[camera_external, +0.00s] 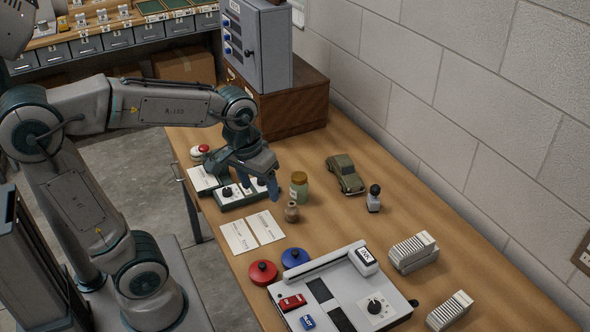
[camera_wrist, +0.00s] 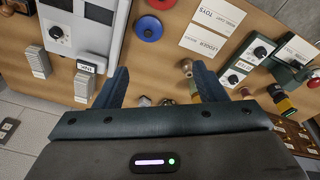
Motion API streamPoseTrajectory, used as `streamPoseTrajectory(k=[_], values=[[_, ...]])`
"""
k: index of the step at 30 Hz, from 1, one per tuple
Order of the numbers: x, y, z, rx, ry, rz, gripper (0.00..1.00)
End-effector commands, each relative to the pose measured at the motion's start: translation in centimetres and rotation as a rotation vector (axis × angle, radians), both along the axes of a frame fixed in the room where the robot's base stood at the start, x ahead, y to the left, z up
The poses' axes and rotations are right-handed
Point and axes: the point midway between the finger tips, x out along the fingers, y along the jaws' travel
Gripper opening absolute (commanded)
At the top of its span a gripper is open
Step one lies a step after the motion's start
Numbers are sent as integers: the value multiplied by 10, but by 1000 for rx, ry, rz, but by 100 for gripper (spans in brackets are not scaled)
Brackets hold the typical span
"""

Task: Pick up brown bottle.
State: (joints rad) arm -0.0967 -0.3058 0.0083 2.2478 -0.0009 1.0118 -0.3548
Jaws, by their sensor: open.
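The small brown bottle (camera_external: 291,212) stands upright on the wooden table, just right of two white cards and in front of a glass jar with a yellow-brown lid (camera_external: 299,186). In the wrist view I take the small brown round shape (camera_wrist: 187,67) beside the right finger to be this bottle. My gripper (camera_external: 259,184) is above the table, left of and behind the bottle in the external view. In the wrist view its fingers (camera_wrist: 161,72) are spread apart, with nothing held between them. The gripper body hides part of the table.
A green toy car (camera_external: 346,175) and a small black-topped bottle (camera_external: 374,199) stand to the right. A grey panel (camera_external: 350,286), a red disc (camera_external: 263,272) and a blue disc (camera_external: 295,257) lie in front. A control box (camera_external: 240,192) lies under my gripper. The wall bounds the right.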

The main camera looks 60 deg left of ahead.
Motion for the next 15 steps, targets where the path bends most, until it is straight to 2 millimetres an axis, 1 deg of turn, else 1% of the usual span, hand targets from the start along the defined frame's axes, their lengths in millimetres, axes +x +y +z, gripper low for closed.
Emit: streamPoseTrajectory(k=[1, 5, 9, 12, 15], values=[[17, 10, -23, -15, 19, 94, 64], [56, 37, -45, -51, 57, 351, 64], [95, 70, -75, -83, 98, 625, 64], [118, 94, -96, -99, 122, 806, 64], [135, 114, -114, -109, 141, 948, 64]])
